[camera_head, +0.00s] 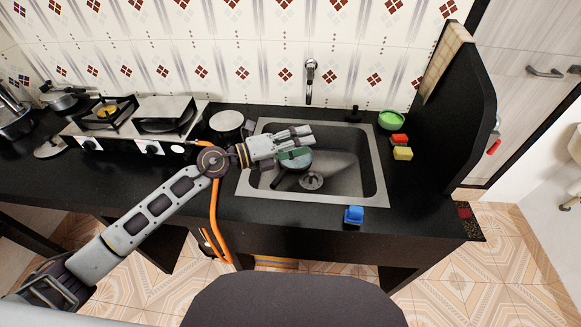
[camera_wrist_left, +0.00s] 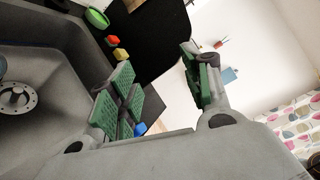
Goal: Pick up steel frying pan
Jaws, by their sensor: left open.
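A round, blue-grey pan (camera_head: 300,164), which looks like the steel frying pan, lies in the sink (camera_head: 352,178) with its dark handle towards the front left. My left gripper (camera_head: 308,142) is open and empty above the pan's far side, hiding part of it. I cannot tell whether they touch. In the left wrist view, the open fingers (camera_wrist_left: 157,80) have nothing between them, and only a bluish edge, likely the pan's (camera_wrist_left: 3,67), shows at the far left. My right gripper is not in view.
The faucet (camera_head: 310,80) stands behind the sink. A green bowl (camera_head: 391,120), a red sponge (camera_head: 399,139) and a yellow sponge (camera_head: 403,153) are right of it. A blue item (camera_head: 353,215) sits at the front edge. The stove (camera_head: 135,125) is left; a black partition (camera_head: 455,115) stands right.

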